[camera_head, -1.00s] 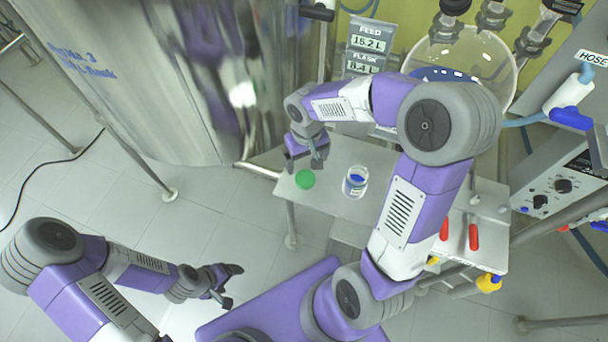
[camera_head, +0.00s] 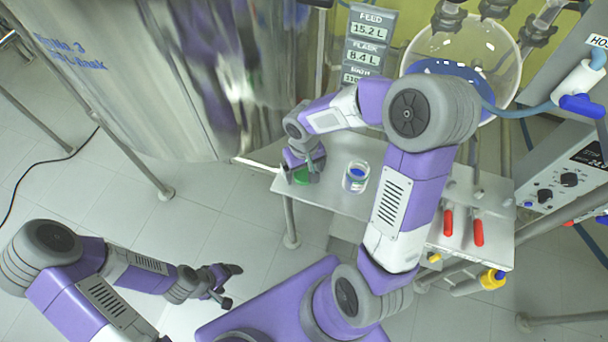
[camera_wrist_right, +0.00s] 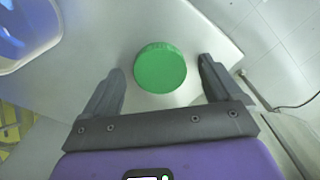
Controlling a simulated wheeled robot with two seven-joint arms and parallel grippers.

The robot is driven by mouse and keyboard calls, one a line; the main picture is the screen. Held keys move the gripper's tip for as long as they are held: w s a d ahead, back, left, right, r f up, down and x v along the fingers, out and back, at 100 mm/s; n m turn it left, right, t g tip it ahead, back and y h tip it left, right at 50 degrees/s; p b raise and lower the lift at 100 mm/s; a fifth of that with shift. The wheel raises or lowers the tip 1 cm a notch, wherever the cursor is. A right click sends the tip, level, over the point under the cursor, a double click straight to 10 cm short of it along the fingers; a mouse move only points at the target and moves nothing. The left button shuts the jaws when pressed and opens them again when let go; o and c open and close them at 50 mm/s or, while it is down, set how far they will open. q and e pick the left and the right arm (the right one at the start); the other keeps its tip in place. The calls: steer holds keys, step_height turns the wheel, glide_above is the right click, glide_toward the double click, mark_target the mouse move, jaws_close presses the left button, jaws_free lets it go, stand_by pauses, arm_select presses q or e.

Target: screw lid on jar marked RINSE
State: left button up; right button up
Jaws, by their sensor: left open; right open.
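A green lid (camera_head: 301,176) lies flat on the metal table near its left edge. In the right wrist view the lid (camera_wrist_right: 160,68) shows between and just beyond the two fingertips. My right gripper (camera_head: 305,172) is open above the lid, partly hiding it in the head view; its spread fingers show in the wrist view (camera_wrist_right: 160,85). The jar (camera_head: 356,177), clear glass with blue inside and no lid on top, stands right of the lid. Its marking cannot be read. My left gripper (camera_head: 222,282) is open and empty, over the floor at lower left.
The table (camera_head: 340,205) holds two red-handled tools (camera_head: 463,227) at its right. A round glass flask (camera_head: 462,58) and a control box (camera_head: 562,185) stand behind and right. A large steel tank (camera_head: 150,75) is at left.

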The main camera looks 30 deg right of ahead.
mark_target(304, 173)
stand_by(0.3)
steer(key=c, duration=1.1)
step_height(304, 173, up, 10)
steer(key=p, duration=0.3)
